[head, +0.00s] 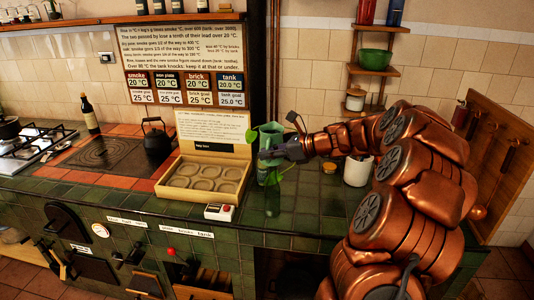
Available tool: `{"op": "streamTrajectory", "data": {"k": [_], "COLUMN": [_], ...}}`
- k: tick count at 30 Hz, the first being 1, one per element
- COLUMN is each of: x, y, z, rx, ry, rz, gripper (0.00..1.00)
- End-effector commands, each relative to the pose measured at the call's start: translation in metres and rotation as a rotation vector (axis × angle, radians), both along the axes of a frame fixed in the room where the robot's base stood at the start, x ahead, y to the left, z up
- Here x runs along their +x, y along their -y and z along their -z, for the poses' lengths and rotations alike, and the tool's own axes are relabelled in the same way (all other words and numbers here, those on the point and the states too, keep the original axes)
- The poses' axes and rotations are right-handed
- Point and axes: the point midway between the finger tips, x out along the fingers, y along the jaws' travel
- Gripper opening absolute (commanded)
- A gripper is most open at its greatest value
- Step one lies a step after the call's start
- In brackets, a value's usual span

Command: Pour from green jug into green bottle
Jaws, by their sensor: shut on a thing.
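The pale green jug (271,134) stands roughly upright at the middle of the green-tiled counter. My gripper (267,156) reaches in from the right and is shut on the jug, crossing in front of its body. The green bottle (272,197) is dark glass and stands upright just in front of and below the gripper, near the counter's front. The bottle's top is hard to make out against the jug behind it. Whether the jug touches the bottle, and what is inside the jug, I cannot tell.
A cardboard tray (204,180) with round hollows lies left of the bottle, with a small white device (219,212) before it. A black kettle (157,141) stands further left. A white pot (357,171) stands right, beside my arm. Small bright green shapes (252,135) show near the gripper.

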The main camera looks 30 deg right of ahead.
Motion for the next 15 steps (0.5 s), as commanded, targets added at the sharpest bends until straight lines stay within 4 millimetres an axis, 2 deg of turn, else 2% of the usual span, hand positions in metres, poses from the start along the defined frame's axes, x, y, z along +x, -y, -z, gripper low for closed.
{"op": "streamTrajectory", "data": {"k": [6,8,15], "x": [0.001,-0.001,-0.005], "y": [-0.001,-0.002,-0.006], "z": [0.016,0.005,-0.004], "rx": [-0.001,0.012,0.054], "ry": [0.002,-0.013,-0.062], "rz": [-0.001,-0.001,0.0], "gripper": [0.0,0.0,0.0]}}
